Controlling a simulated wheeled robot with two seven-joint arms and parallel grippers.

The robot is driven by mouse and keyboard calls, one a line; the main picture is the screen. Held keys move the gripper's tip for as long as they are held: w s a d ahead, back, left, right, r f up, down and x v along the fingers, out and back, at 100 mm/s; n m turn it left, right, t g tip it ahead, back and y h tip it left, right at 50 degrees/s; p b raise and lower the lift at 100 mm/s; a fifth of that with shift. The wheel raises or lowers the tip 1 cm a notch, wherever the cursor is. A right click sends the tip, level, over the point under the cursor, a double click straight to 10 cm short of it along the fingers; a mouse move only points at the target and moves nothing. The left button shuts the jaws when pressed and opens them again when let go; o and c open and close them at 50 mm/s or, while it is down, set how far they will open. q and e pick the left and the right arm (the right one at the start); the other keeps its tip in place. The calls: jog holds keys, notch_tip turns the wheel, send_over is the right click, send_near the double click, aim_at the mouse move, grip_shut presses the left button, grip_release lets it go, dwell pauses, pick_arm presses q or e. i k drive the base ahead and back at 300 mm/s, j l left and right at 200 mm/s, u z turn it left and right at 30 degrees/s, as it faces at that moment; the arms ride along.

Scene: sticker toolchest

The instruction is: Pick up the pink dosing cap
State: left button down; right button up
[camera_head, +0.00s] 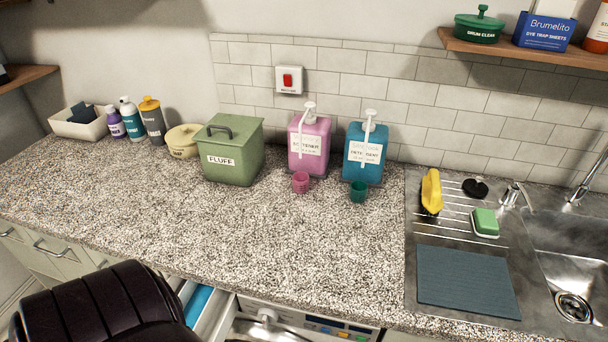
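The pink dosing cap (300,183) is a small cup on the speckled countertop (250,240). It stands just in front of the pink softener dispenser (309,148), which has a white pump top and a white label. A teal dosing cap (358,192) stands to its right, in front of the blue detergent dispenser (365,155). A dark rounded part of my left arm fills the lower left corner, well apart from the pink cap. Neither my left nor my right gripper shows in the head view.
A green FLUFF bin (229,152) stands left of the pink dispenser. Bottles (133,118) and a white box (79,124) are further left. A metal sink (575,255) with a drying rack is at right. Below the counter, a drawer (208,312) is open. The front middle counter is clear.

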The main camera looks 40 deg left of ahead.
aim_at(300, 180)
jog(key=u, duration=1.4)
jog(key=k+j+u, duration=0.1)
jog(key=u, duration=0.25)
jog(key=j+u, duration=0.1)
jog(key=u, duration=0.25)
jog(key=k+j+u, duration=0.1)
jog(key=u, duration=0.25)
jog(key=i+l+z, duration=0.25)
jog(key=k, duration=0.05)
